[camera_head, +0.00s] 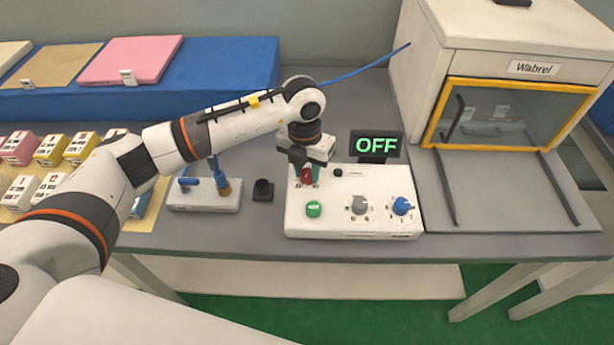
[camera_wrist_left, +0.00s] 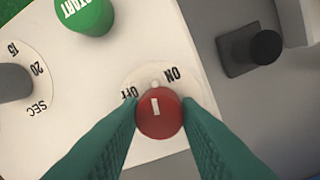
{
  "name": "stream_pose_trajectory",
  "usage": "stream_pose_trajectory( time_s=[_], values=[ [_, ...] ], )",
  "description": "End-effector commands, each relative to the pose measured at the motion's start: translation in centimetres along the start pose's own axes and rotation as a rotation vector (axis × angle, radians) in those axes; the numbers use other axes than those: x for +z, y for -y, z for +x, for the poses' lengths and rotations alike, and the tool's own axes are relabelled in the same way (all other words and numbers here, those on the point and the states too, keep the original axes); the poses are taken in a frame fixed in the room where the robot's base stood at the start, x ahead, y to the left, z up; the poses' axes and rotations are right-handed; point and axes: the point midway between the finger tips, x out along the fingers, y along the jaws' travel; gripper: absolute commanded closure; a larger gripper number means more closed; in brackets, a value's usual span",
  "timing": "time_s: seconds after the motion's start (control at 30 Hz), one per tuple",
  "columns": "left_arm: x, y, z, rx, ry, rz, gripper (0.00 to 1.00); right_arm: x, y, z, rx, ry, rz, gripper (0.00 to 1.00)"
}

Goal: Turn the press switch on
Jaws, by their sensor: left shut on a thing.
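The press control box (camera_head: 345,228) is white and sits on the grey table. Its display (camera_head: 376,145) reads OFF in green. The red switch knob (camera_head: 306,175) is at the box's upper left; in the left wrist view the red knob (camera_wrist_left: 160,118) has a white mark between the Off and ON labels. My left gripper (camera_head: 304,172) points down with its teal fingers shut on the sides of the knob. A green START button (camera_head: 313,209) is in front of it. My right gripper is not in view.
A grey dial (camera_head: 359,204) and a blue dial (camera_head: 402,205) are on the box's right. A white press machine (camera_head: 420,60) stands behind right. A small black holder (camera_head: 263,190) and a white stand (camera_head: 205,201) with blue parts are left. Several small boxes (camera_head: 50,150) lie far left.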

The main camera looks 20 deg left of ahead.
Motion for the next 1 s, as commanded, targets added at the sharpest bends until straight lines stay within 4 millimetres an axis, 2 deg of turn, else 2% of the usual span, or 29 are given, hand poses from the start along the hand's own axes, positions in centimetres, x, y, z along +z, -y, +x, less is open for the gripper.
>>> stream_pose_trajectory(
  time_s=[0.03, 0.4, 0.7, 1.0],
  values=[
    [-0.1, 0.1, 0.4, -0.001, -0.004, 0.044, 0.93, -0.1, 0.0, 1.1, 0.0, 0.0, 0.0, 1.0],
    [-0.2, 0.0, 0.3, -0.002, 0.01, 0.355, 0.93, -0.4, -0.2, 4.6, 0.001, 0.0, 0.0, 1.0],
    [-0.2, 0.0, 0.0, -0.001, 0.016, 0.507, 0.93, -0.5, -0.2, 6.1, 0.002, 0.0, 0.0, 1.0],
    [-0.2, 0.0, -0.1, -0.001, 0.019, 0.559, 0.93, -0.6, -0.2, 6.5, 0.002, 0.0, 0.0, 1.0]
  ],
)
